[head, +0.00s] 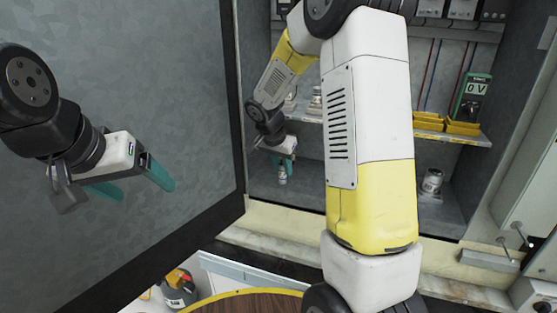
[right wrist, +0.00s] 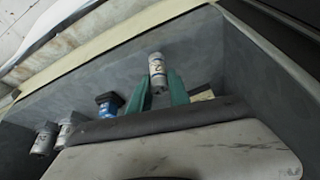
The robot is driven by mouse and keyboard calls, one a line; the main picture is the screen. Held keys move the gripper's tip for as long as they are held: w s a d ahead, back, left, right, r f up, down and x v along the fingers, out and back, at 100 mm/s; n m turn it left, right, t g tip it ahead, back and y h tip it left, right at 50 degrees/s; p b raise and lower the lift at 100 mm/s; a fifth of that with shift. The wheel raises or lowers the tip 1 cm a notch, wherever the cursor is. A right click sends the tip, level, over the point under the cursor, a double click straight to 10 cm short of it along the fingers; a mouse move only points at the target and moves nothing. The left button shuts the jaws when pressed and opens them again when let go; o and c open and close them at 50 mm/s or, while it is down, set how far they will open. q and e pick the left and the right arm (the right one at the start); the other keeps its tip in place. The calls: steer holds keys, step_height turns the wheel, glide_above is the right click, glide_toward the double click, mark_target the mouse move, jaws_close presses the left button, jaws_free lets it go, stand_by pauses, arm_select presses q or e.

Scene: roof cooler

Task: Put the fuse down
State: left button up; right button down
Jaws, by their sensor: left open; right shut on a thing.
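My right gripper (head: 284,160) is low inside the left part of the grey cabinet (head: 310,178). Its teal fingers are shut on a pale cylindrical fuse (head: 282,175), which hangs roughly upright below them. In the right wrist view the fuse (right wrist: 157,68) shows between the teal fingers (right wrist: 161,92). I cannot tell whether its end touches the cabinet floor. My left gripper (head: 145,190) is open and empty in front of the open grey door, well away from the fuse. My right arm hides the middle of the cabinet.
A shelf (head: 455,136) above carries yellow bins (head: 463,128), a green meter (head: 474,96) reading 0 V and pale parts (head: 315,104) at left. Another grey cylinder (head: 432,182) stands on the cabinet floor at right. The big door (head: 170,90) stands at left.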

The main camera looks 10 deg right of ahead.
steer(key=w+d, duration=0.3)
steer(key=shift+f, duration=0.75)
steer(key=shift+a, duration=0.1)
steer(key=c, duration=1.2)
jaws_free()
steer(key=shift+f, duration=0.15)
steer(key=shift+c, duration=0.2)
